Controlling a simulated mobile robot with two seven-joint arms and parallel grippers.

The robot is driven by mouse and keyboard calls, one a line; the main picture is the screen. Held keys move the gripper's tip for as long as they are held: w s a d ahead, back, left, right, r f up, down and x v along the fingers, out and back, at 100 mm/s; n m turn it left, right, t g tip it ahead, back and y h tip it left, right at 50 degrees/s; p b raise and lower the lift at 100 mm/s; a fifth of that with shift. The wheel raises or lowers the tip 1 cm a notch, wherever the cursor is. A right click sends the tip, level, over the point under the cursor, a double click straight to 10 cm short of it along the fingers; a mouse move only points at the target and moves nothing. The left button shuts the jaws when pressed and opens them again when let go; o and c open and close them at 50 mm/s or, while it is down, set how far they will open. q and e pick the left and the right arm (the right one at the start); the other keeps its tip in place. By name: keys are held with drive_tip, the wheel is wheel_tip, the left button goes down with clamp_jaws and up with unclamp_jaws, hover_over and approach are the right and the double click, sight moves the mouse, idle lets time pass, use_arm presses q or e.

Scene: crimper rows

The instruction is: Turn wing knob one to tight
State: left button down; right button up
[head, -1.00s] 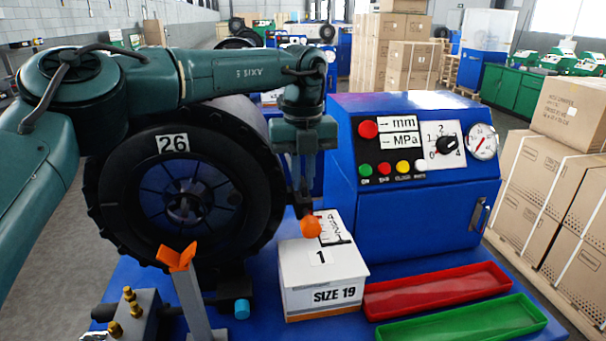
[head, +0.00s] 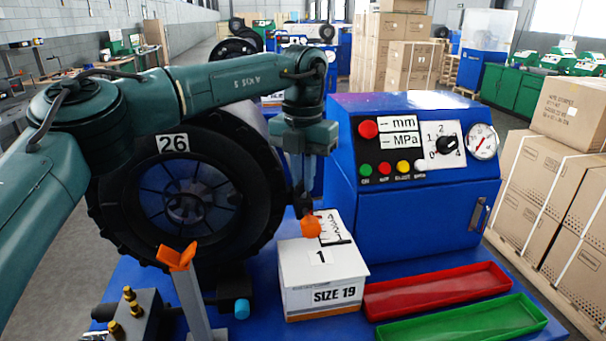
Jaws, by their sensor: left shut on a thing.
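A white box (head: 296,270) marked "1" and "SIZE 19" stands on the blue bench. A scale plate with black marks (head: 334,226) is on its top. An orange knob (head: 311,227) sits at the left of this scale. My left gripper (head: 303,203) comes down from above and is shut on the orange knob, its dark fingers pointing down. The fingers partly cover the knob, so its wings and exact angle are hard to tell. My right gripper is not in view.
A large black tyre (head: 105,205) marked 26 stands behind and left. An orange V-shaped piece (head: 177,258) tops a grey post at the front left. A red tray (head: 440,293) and a green tray (head: 465,322) lie right. A blue control cabinet (head: 420,215) stands behind them.

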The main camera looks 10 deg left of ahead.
use_arm(q)
drive_tip(key=m, duration=0.5)
drive_tip(key=shift+m, duration=0.3)
drive_tip(key=m, duration=0.4)
drive_tip(key=shift+m, duration=0.4)
drive_tip(key=shift+r, duration=0.1)
drive_tip(key=c, duration=1.5)
unclamp_jaws()
drive_tip(key=shift+r, duration=6.55)
